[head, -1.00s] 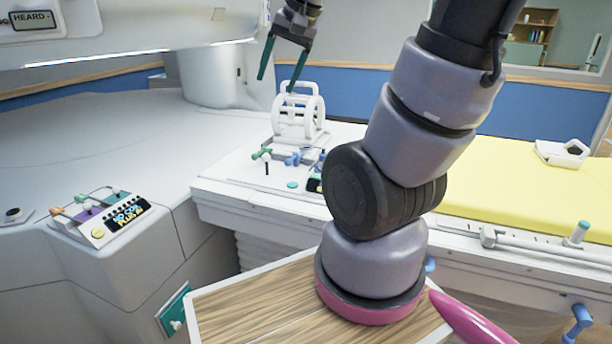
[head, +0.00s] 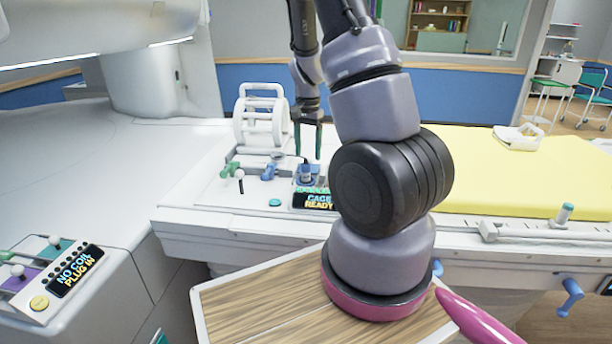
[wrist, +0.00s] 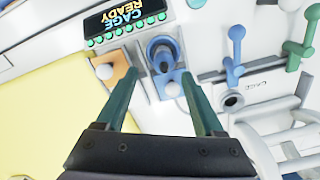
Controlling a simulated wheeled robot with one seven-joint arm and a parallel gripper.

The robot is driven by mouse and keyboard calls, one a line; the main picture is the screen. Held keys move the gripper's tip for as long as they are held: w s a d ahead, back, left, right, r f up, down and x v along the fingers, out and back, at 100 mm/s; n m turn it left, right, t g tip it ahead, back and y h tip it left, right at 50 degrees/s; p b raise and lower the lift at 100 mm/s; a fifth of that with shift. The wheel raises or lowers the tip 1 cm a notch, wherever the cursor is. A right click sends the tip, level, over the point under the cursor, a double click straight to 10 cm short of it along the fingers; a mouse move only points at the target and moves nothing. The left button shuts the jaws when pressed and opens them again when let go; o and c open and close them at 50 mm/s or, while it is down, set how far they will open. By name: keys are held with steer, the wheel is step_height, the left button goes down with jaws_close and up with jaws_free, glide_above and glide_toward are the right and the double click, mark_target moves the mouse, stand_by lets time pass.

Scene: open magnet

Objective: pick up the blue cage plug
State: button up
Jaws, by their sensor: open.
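The blue cage plug (wrist: 162,50) sits in a grey holder in the wrist view, with its round blue end facing the camera. In the head view the plug (head: 307,178) stands beside a small display, just below my gripper. My gripper (head: 308,154) points down over it, with dark green fingers apart and nothing between them. In the wrist view the gripper (wrist: 159,74) has one finger on each side of the plug's holder. I cannot tell the exact gap in height.
The display (head: 315,200) reads "CAGE READY". A white cage (head: 263,120) stands behind to the left, and blue (head: 268,172) and green (head: 229,169) levers stand nearby. An orange block with a white knob (wrist: 105,71) is close to one finger. The yellow mattress (head: 480,165) lies right.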

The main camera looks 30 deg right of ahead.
mark_target(306, 163)
steer(key=f, duration=0.7)
steer(key=shift+w+a+f, duration=0.15)
steer(key=shift+a+f, duration=0.15)
jaws_close()
